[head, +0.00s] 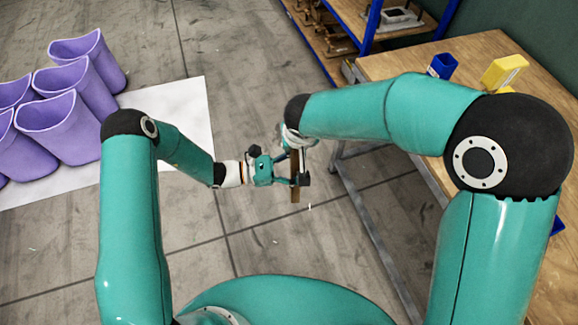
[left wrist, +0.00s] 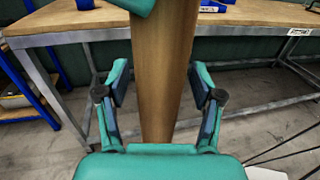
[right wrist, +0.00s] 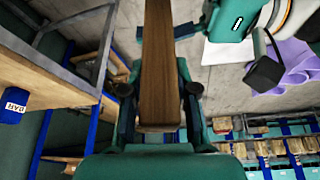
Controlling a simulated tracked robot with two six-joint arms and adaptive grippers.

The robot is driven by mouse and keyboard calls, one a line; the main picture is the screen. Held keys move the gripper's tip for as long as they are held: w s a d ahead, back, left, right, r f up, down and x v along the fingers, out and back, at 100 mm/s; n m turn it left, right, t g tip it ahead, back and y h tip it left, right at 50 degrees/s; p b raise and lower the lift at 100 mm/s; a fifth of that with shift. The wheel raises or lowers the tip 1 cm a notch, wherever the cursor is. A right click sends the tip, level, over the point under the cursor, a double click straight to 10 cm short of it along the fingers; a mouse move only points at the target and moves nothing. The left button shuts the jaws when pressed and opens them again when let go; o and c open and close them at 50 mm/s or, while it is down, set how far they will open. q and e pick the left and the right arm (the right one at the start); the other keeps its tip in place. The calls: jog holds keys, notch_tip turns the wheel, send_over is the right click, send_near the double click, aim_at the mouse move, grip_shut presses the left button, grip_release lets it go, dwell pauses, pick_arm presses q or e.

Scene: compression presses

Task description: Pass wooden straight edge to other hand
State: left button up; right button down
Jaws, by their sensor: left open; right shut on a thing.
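The wooden straight edge (head: 295,180) is a narrow brown strip. It hangs roughly upright between my two grippers in the head view. My right gripper (right wrist: 158,95) is shut on it; in the right wrist view the strip (right wrist: 158,60) runs up between the fingers. My left gripper (head: 300,181) is open around the strip's lower part. In the left wrist view the strip (left wrist: 163,80) stands between the left fingers (left wrist: 160,100), with a gap on both sides. In the head view the right gripper is mostly hidden behind its own arm.
Purple bins (head: 60,125) stand on a white sheet (head: 185,110) at the left. A blue-framed shelf (head: 372,28) is at the back. Bare floor lies below the grippers.

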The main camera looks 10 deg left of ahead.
pick_arm(q)
jog(key=shift+d, duration=0.1)
jog(key=c, duration=1.2)
grip_shut()
pick_arm(e)
jog(key=c, duration=0.8)
grip_release()
jog(key=v, duration=1.1)
jog(key=s+d+f+m+g+y, duration=0.1)
jog(key=s+d+f, duration=0.4)
jog(key=f, duration=0.5)
jog(key=s+d+f+m+g+y, duration=0.1)
jog(key=s+d+f, duration=0.4)
jog(key=f, duration=0.6)
jog(key=s+d+f+m+g, duration=0.1)
jog(key=s+d+f+m, duration=0.2)
jog(key=f, duration=0.7)
jog(key=s+d, duration=0.2)
jog(key=shift+s+d+f+g+y, duration=0.3)
jog(key=shift+s+f+y, duration=0.05)
jog(key=shift+s+y, duration=0.05)
